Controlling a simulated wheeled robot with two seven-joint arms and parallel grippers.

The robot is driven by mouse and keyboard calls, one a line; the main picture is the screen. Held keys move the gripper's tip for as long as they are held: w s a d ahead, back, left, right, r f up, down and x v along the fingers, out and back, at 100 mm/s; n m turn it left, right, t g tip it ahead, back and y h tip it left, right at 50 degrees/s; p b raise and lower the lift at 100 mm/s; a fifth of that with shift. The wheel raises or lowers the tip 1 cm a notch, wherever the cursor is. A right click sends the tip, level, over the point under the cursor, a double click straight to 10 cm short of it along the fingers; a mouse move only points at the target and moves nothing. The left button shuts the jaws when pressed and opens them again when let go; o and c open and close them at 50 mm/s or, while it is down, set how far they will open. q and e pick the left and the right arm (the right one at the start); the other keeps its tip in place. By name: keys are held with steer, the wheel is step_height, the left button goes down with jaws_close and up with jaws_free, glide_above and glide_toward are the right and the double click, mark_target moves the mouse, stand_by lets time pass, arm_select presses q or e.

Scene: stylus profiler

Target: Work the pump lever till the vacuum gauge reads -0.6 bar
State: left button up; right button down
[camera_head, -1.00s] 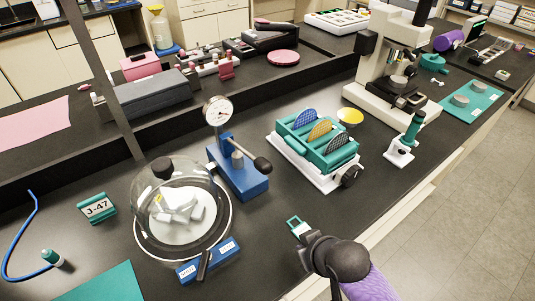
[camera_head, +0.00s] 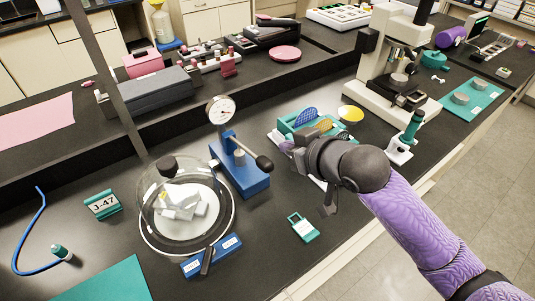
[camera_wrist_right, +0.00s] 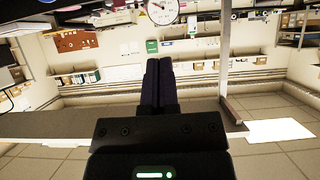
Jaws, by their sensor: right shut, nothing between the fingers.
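The blue pump (camera_head: 244,177) stands on the dark bench in the head view. Its round white gauge (camera_head: 221,110) is on top, too small there to read, and also shows at the top of the right wrist view (camera_wrist_right: 162,10). The pump lever ends in a black knob (camera_head: 264,163) that sticks out to the right. My right gripper (camera_head: 290,147) is shut and empty, just right of the knob and apart from it, in front of the teal rack. In the right wrist view the fingers (camera_wrist_right: 160,75) are together. My left gripper is not in view.
A glass bell jar (camera_head: 153,205) stands left of the pump, with a blue valve block (camera_head: 212,256) in front. The teal rack (camera_head: 287,124) with discs is partly hidden behind my gripper. A teal tag (camera_head: 303,227) lies on the bench. A microscope (camera_head: 380,90) stands further right.

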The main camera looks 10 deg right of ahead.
steer(key=b, duration=0.2)
glide_above(268, 162)
steer(key=f, duration=0.4)
steer(key=shift+w+a+f, duration=0.1)
steer(key=shift+w+f, duration=0.15)
steer(key=shift+w, duration=0.1)
step_height(268, 162, down, 3)
steer(key=shift+s+f, duration=0.25)
steer(key=shift+f, duration=0.25)
